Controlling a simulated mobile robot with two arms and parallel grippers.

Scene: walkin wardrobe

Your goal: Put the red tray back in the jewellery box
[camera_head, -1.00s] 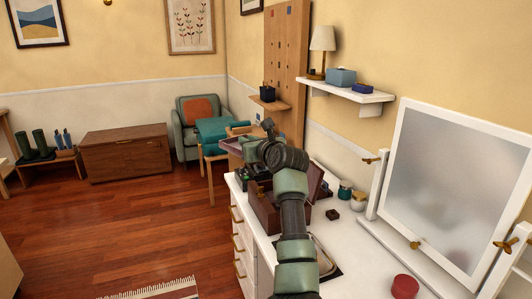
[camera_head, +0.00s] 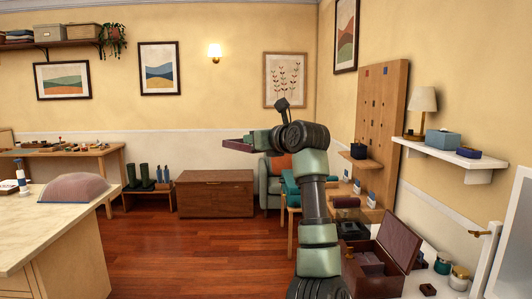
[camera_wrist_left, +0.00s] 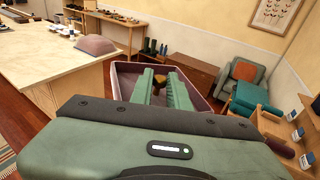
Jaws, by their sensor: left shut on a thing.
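My left gripper (camera_head: 256,139) is shut on a shallow dark red tray (camera_head: 236,145), held up in the air left of the dresser. In the left wrist view the two green fingers (camera_wrist_left: 165,88) reach into the tray (camera_wrist_left: 122,76), whose floor looks mauve; their tips and the exact grip are partly hidden. The jewellery box (camera_head: 375,283) is a brown wooden box on the white dresser, at the lower right. Its lid (camera_head: 399,240) stands open, and compartments show inside. The tray is well apart from the box. My right gripper is not in view.
A green jar (camera_head: 443,263) and a white jar (camera_head: 459,278) stand right of the box, near the mirror (camera_head: 510,250). A wooden chest (camera_head: 215,193) and armchair (camera_head: 270,190) stand at the back. A pale-topped counter (camera_head: 50,225) is at left. The floor between is clear.

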